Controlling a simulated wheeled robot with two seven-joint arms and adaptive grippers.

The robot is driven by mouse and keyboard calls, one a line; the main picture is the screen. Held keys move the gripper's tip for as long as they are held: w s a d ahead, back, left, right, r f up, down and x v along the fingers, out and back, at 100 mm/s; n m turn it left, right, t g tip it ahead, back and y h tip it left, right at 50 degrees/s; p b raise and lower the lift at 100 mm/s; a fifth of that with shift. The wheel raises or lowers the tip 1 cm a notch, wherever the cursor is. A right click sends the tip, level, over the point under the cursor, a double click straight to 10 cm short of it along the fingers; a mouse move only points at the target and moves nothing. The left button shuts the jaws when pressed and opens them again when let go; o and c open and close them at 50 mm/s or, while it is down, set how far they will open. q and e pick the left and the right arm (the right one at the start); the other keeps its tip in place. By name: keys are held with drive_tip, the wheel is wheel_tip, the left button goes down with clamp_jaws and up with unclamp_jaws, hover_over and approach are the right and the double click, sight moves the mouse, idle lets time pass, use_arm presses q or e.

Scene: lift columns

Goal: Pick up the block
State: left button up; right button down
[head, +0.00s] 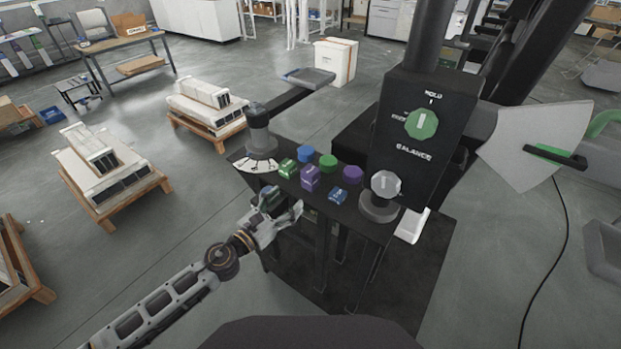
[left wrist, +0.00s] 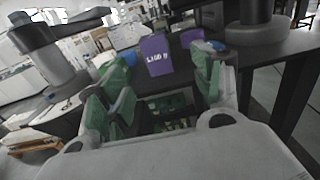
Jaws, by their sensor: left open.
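Three small blocks stand on a black table in the head view: a green block (head: 288,168), a purple block (head: 310,179) and a blue block (head: 338,196). The task line does not say which block is meant. My left gripper (head: 284,204) is open at the table's near left edge, short of the blocks. In the left wrist view, the purple block (left wrist: 157,56) with pale lettering stands beyond and between the open green-padded fingers of my left gripper (left wrist: 160,84). The fingers do not touch it. My right gripper is not in view.
Blue (head: 306,154), green (head: 328,161) and purple (head: 352,173) discs lie behind the blocks on the black table (head: 357,222). A grey knobbed post (head: 259,140) stands left, another (head: 383,190) right. A tall black panel (head: 424,145) rises behind the right one.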

sight(306, 180)
use_arm(q)
drive_tip(key=shift+p+x, duration=0.8)
drive_tip(key=shift+x, duration=3)
drive_tip(key=shift+w+d, duration=0.1)
drive_tip(key=shift+w, duration=0.1)
drive_tip(key=shift+w+d, duration=0.1)
drive_tip(key=shift+w, duration=0.2)
drive_tip(key=shift+a+x, duration=0.25)
drive_tip(key=shift+x, duration=2.2)
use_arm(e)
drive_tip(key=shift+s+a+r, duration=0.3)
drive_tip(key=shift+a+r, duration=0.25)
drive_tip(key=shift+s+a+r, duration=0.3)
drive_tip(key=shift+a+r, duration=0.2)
